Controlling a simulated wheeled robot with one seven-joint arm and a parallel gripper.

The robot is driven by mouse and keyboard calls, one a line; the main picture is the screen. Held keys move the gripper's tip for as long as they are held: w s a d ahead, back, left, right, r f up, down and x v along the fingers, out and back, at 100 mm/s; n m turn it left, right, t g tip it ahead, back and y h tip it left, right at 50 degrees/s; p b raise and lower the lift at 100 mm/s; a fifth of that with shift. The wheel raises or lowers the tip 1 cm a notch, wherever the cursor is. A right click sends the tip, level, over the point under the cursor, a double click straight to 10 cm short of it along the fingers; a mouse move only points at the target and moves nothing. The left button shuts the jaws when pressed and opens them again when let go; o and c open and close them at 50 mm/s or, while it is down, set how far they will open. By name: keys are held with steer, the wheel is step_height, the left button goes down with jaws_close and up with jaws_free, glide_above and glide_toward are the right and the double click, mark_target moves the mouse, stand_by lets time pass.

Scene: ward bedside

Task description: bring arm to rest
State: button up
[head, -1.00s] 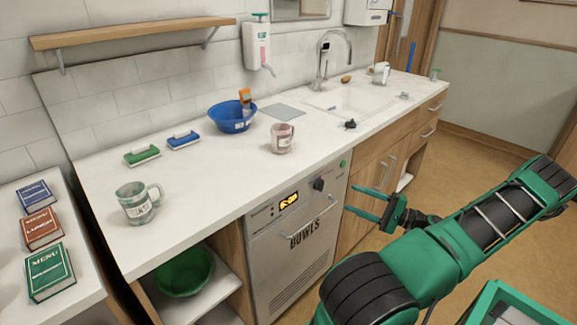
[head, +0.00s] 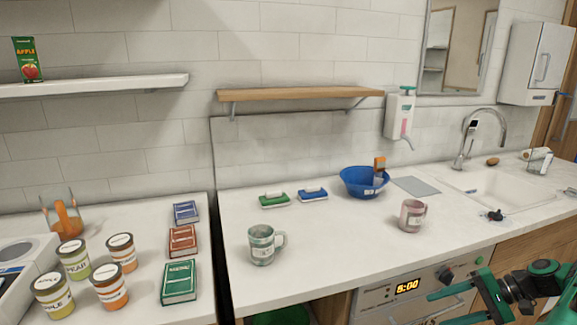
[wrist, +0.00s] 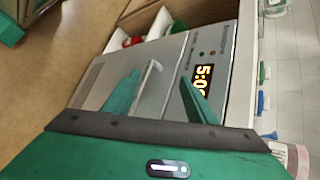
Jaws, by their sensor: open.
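My green gripper (head: 434,309) is at the lower right of the head view, in front of the appliance under the counter. Most of my arm is outside the head view.
The counter (head: 330,245) bears a grey-green mug (head: 262,246), a pink mug (head: 412,216), a blue bowl (head: 358,183) and two brushes or sponges. A wooden shelf (head: 300,94) is above. Wrist view shows open floor (wrist: 40,90).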

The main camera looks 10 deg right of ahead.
steer(key=s+a+r+n+g+h, duration=0.2)
steer(key=s+a+r+h, duration=0.2)
steer(key=r, duration=0.5)
steer(key=s+a+r+n+g+h, duration=0.2)
steer(key=s+a+r+h, duration=0.3)
steer(key=s+a+r, duration=0.3)
steer(key=shift+s+a+r+g, duration=0.35)
steer(key=shift+s+r+g, duration=0.2)
steer(key=shift+s, duration=1.05)
steer(key=shift+w, duration=0.1)
steer(key=shift+w+f+h, duration=0.25)
steer(key=shift+w+h, duration=0.05)
steer(key=shift+w, duration=0.2)
